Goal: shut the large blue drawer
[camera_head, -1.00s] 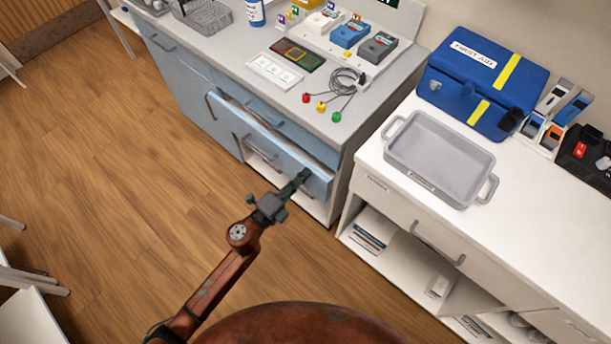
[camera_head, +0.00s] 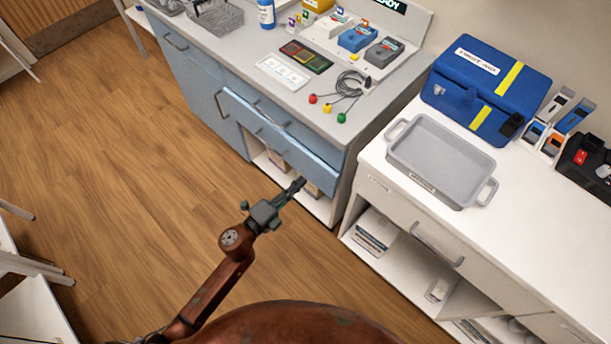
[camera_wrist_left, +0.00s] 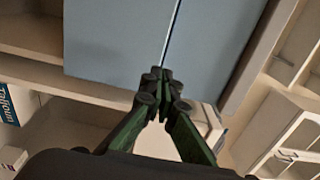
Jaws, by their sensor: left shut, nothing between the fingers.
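The large blue drawer (camera_head: 300,150) is in the blue-fronted cabinet at the centre of the head view. Blue panels with a thin seam fill the upper middle of the wrist view (camera_wrist_left: 115,40). My left gripper (camera_head: 299,184) is shut and empty, its tips at the drawer's lower edge in the picture; contact is unclear. Its closed fingertips show in the wrist view (camera_wrist_left: 160,76). My right gripper is out of view.
An open shelf with boxes lies under the drawer. The grey worktop (camera_head: 225,50) holds devices and cables. A white counter (camera_head: 545,215) with a grey tray (camera_head: 440,158) and blue first aid case (camera_head: 480,85) stands right. The wooden floor (camera_head: 110,170) at left is clear.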

